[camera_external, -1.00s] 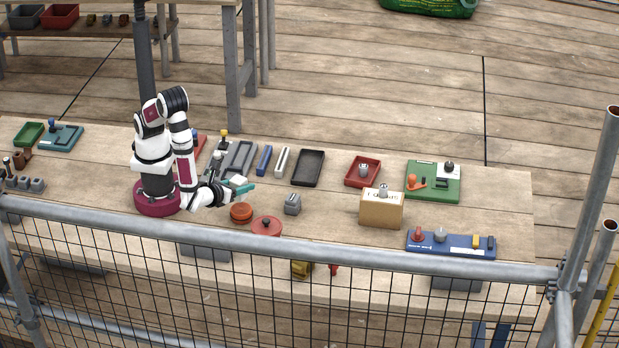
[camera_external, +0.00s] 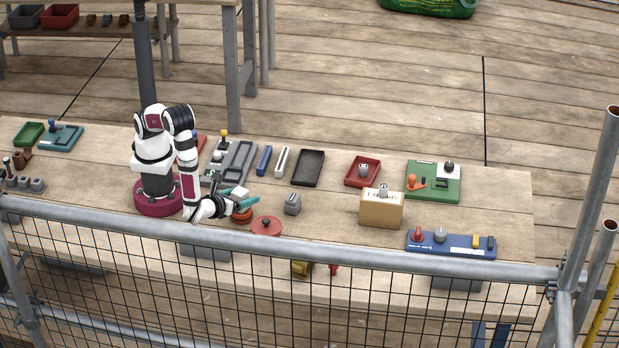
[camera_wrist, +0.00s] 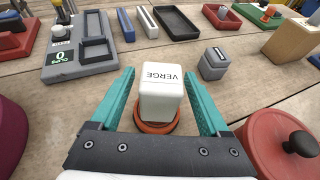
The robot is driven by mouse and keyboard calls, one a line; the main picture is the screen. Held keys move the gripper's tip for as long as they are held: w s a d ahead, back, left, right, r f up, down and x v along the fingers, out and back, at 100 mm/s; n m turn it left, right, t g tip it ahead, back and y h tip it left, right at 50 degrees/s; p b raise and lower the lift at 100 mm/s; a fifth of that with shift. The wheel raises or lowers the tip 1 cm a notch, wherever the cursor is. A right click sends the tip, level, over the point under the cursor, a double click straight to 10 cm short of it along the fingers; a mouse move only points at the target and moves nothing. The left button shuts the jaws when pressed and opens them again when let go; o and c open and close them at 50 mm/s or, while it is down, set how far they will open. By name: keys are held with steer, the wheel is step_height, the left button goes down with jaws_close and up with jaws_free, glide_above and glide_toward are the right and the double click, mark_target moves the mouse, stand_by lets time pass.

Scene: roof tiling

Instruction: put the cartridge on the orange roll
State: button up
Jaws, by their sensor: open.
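A white cartridge (camera_wrist: 161,98), a block with "VERGE" on its top, stands upright between my fingers in the wrist view. It also shows as a small white shape (camera_external: 240,191) in the external view. The orange roll (camera_wrist: 152,127) lies directly under the cartridge, its rim showing around the block's foot; in the external view the roll (camera_external: 242,217) is partly hidden by my gripper. The cartridge appears to rest on the roll, but the contact is hidden. My gripper (camera_wrist: 158,76) is open, its teal fingers on both sides of the cartridge with gaps visible.
A red lidded pot (camera_wrist: 270,135) with a black knob is close on the right. A small grey block (camera_wrist: 213,64) stands ahead to the right. A grey tray unit (camera_wrist: 90,45) is ahead to the left. A scaffold rail (camera_external: 330,251) crosses the table's near side.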

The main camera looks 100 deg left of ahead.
mark_target(236, 198)
steer(key=v, duration=0.7)
steer(key=shift+s+d+r, duration=0.1)
steer(key=shift+d+r, duration=0.1)
steer(key=shift+d, duration=0.05)
